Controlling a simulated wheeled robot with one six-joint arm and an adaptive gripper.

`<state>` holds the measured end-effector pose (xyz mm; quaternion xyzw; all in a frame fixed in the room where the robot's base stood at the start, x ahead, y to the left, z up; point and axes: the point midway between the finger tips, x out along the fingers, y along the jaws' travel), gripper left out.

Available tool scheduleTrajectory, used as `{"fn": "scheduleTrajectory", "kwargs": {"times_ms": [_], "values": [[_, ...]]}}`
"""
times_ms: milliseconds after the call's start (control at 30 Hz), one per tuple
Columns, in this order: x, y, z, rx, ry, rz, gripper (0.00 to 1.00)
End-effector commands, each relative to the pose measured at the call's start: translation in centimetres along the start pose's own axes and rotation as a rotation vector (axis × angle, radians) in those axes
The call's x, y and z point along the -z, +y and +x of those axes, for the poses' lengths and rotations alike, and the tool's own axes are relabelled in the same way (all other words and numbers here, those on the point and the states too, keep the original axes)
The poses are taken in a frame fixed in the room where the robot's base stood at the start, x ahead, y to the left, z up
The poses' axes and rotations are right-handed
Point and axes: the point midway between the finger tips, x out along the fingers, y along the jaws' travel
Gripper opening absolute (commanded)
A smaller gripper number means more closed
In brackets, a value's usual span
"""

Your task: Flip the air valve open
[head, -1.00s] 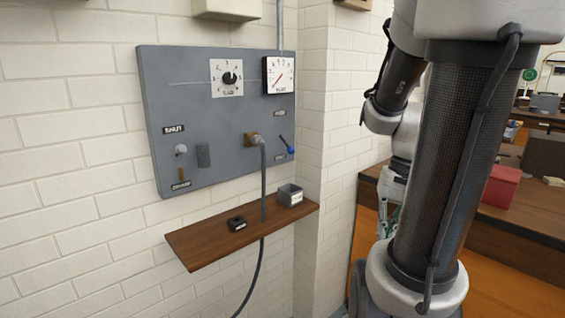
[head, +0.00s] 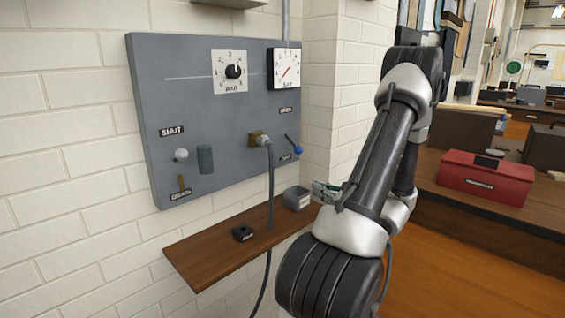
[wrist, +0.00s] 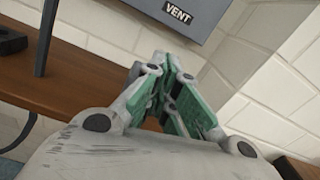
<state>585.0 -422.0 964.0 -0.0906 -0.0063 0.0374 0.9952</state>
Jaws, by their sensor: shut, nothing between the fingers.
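The grey wall panel (head: 240,112) carries valve fittings. At its left are a SHUT label (head: 172,131), a pale round knob (head: 181,155), a dark grey cylinder (head: 205,159) and a brass drain piece (head: 182,184). At its right, a blue-tipped lever (head: 297,150) sits between an OPEN label (head: 286,111) and a VENT label, which shows in the wrist view (wrist: 178,14). I cannot tell which fitting is the air valve. My gripper (head: 322,187) is shut and empty, below and right of the blue-tipped lever, apart from the panel. It also shows in the wrist view (wrist: 170,62).
A hose (head: 270,195) hangs from the panel's brass fitting past the shelf. A red box (head: 486,178) sits on the bench at right.

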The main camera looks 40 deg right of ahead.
Motion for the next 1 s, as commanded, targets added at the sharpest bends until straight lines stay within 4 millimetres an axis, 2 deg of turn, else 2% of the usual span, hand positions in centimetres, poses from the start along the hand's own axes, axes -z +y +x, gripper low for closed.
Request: {"fn": "scheduleTrajectory", "kwargs": {"times_ms": [33,133,567,767,1000], "values": [[-0.5,-0.9,0.2,0.034,-0.020,-0.002,0.00],[-1.3,-2.0,0.5,0.078,-0.053,0.000,0.00],[-1.7,-1.9,0.9,0.074,-0.066,0.002,0.00],[-1.9,-2.0,3.5,0.071,-0.066,0.001,0.00],[-2.2,-2.3,8.7,0.069,-0.067,0.001,0.00]]}}
